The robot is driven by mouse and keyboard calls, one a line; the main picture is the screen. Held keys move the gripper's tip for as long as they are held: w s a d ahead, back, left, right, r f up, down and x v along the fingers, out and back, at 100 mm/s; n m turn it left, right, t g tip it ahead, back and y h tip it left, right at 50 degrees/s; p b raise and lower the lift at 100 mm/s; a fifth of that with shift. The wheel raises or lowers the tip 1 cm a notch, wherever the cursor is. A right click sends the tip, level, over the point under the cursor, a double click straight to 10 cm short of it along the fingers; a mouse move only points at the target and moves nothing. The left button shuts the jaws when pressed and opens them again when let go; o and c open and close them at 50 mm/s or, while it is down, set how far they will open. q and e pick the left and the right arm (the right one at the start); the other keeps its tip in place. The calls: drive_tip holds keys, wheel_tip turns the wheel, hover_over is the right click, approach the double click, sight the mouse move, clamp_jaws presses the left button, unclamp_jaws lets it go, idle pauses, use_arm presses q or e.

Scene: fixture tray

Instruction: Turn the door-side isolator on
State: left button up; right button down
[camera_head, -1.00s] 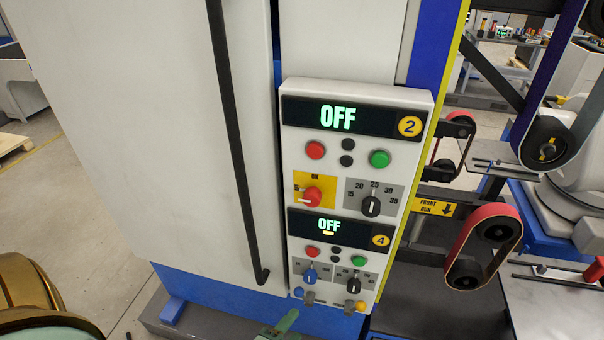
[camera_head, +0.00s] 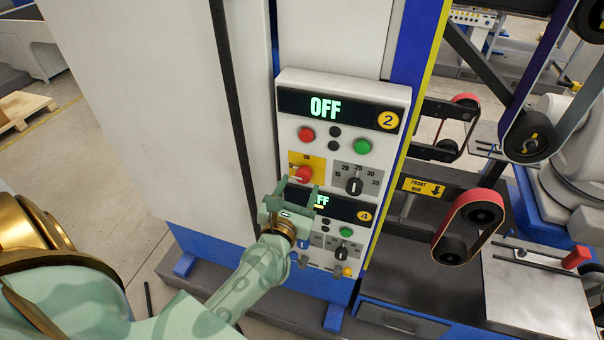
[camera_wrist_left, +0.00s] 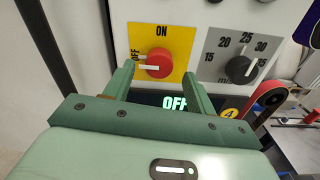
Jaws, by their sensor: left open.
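The door-side isolator is a red rotary knob (camera_head: 304,174) on a yellow plate, on the upper panel nearest the black door handle. It also shows in the left wrist view (camera_wrist_left: 158,66), its white mark pointing left towards OFF, with ON at the top. The upper display (camera_head: 325,107), marked 2, reads OFF. My left gripper (camera_head: 298,188) is open and empty in front of the knob's lower edge. In the left wrist view its fingers (camera_wrist_left: 158,76) stand either side of the knob; I cannot tell if they touch it. My right gripper is out of view.
A black selector dial (camera_head: 354,186) sits just right of the isolator. Red (camera_head: 307,134) and green (camera_head: 363,146) buttons are above. A lower panel display (camera_head: 341,207), marked 4, is partly hidden by my gripper. The long black door handle (camera_head: 226,90) is left; sanding belts (camera_head: 468,225) are right.

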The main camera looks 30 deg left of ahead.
sight(302, 179)
use_arm(q)
drive_tip(key=shift+x, duration=1.65)
drive_tip(key=shift+a, duration=0.1)
drive_tip(key=c, duration=1)
